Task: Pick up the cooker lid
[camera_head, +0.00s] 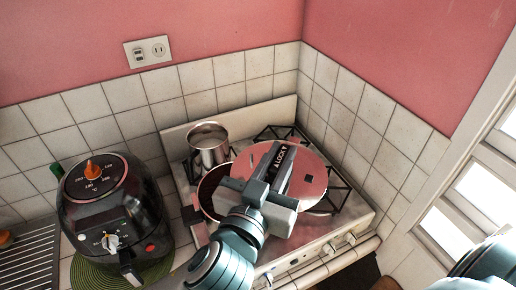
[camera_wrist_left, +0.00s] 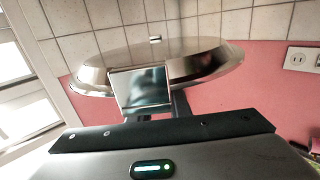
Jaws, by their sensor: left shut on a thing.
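The cooker lid (camera_head: 308,178) is a round, shiny steel disc that reflects the pink wall, with a dark handle marked LOCK (camera_head: 283,160). My left gripper (camera_head: 268,188) is shut on the lid and holds it tilted over the stove. The lid's steel rim (camera_wrist_left: 210,62) fills the upper middle of the left wrist view, with tiles and pink wall behind it. My left gripper (camera_wrist_left: 148,100) is below it there; its exact contact is partly hidden. A dark round pan or cooker body (camera_head: 207,192) shows partly behind my gripper. My right gripper is out of view.
A steel pot (camera_head: 208,146) stands at the stove's back left. The stove (camera_head: 318,246) has black burner grates. A black air fryer (camera_head: 112,208) stands on a green mat to the left. Tiled walls (camera_head: 340,110) close the back and right; a window is at far right.

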